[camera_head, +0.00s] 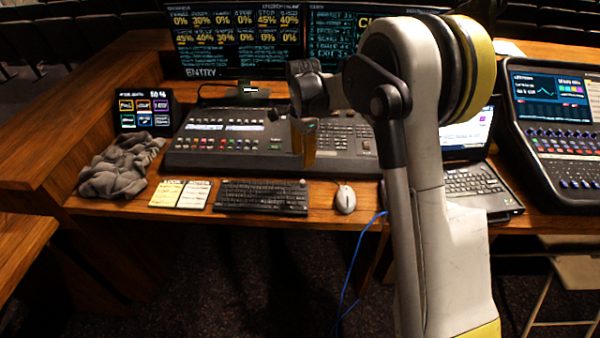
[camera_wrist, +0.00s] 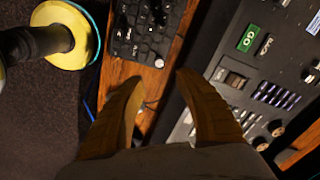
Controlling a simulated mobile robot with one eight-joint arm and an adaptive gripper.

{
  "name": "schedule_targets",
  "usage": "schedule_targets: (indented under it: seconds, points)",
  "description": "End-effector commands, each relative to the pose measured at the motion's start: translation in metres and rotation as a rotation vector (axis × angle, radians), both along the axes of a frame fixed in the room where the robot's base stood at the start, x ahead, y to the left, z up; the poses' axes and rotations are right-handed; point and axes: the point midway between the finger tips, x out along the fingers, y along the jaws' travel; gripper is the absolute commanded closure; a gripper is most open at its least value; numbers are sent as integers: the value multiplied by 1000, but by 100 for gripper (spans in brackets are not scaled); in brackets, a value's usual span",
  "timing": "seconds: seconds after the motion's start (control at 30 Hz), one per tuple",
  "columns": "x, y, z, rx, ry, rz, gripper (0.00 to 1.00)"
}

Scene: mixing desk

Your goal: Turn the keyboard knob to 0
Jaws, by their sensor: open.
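The black keyboard (camera_head: 262,196) lies on the wooden desk in front of the mixing console. Its end also shows at the top of the wrist view (camera_wrist: 140,38). A small pale round spot at the keyboard's corner looks like the knob (camera_wrist: 159,63); its setting is too small to read. My gripper (camera_head: 303,150) hangs above the console's front edge, above and behind the keyboard's right end in the head view. In the wrist view my gripper's two tan fingers (camera_wrist: 157,82) are spread with nothing between them. The knob appears just beyond the fingertips, apart from them.
The mixing console (camera_head: 230,140) stands behind the keyboard. A white mouse (camera_head: 344,198) lies to the keyboard's right, and paper notes (camera_head: 180,194) and a grey cloth (camera_head: 120,168) to its left. A laptop (camera_head: 480,185) is farther right. A blue cable (camera_head: 352,262) hangs off the desk.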

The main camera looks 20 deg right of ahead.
Motion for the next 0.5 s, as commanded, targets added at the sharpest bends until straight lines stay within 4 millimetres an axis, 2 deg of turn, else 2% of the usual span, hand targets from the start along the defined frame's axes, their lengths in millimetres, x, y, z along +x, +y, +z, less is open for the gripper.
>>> schedule_targets:
  seconds: [0.5]
  points:
    - [0, 0, -91, 0, -1, 0, 61]
